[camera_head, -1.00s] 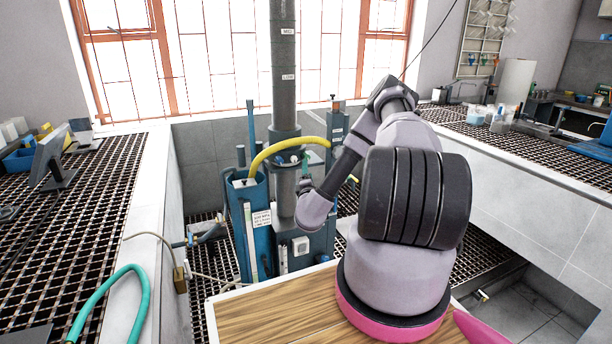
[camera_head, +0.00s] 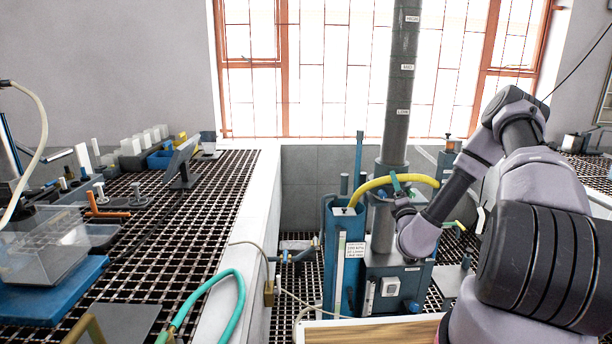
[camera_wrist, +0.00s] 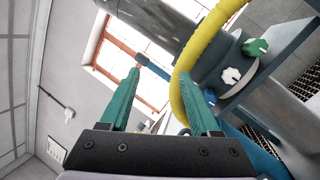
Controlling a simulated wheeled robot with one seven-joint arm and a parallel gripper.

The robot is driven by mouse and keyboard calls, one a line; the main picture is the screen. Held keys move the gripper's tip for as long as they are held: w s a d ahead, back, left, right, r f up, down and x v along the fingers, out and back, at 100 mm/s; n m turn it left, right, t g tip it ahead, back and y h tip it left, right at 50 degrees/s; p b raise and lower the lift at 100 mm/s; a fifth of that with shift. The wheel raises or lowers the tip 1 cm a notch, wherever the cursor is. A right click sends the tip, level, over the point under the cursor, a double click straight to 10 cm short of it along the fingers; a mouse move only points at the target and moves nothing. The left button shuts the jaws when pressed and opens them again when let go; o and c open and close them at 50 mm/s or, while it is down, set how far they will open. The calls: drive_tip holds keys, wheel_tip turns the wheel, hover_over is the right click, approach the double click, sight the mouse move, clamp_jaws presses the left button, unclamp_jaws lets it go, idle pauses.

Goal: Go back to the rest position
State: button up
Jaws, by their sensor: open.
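My gripper shows in the wrist view (camera_wrist: 160,105) with its two green fingers apart and nothing between them. In the head view my arm reaches toward the flotation column (camera_head: 398,100), and the gripper end is mostly hidden behind my own wrist. The yellow hose (camera_head: 385,184) arches close by that end. In the wrist view the yellow hose (camera_wrist: 190,65) passes just beyond the right finger. I cannot tell whether they touch.
The blue tank (camera_head: 344,262) and a grey-blue control box (camera_head: 398,285) stand beside the column.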

drive_tip(key=s+a+r+n+y, duration=0.1)
drive_tip(key=a+r+n+y, duration=0.85)
drive_tip(key=r+y, duration=0.2)
drive_tip(key=s+a+r+n+g+y, duration=0.55)
drive_tip(key=s+a+n+g, duration=0.2)
drive_tip(key=n+g, duration=0.3)
drive_tip(key=s+a+r+n+g+y, duration=0.4)
drive_tip(key=s+a+r+n+g, duration=0.2)
drive_tip(key=s+n+g, duration=0.4)
drive_tip(key=s+d+n+g+h, duration=0.2)
drive_tip(key=s+n+g+h, duration=0.1)
drive_tip(key=s+n+h, duration=0.8)
drive_tip(key=s+d+r+n+t+h, duration=0.2)
drive_tip(key=d+r+t+h, duration=0.1)
drive_tip(key=d, duration=0.3)
drive_tip(key=s+d+r+n+t+h, duration=0.2)
drive_tip(key=s+d+r+t+h, duration=0.1)
drive_tip(key=d+t, duration=0.3)
drive_tip(key=shift+d+r+h, duration=0.15)
drive_tip(key=shift+d+h, duration=0.25)
drive_tip(key=shift+d, duration=0.2)
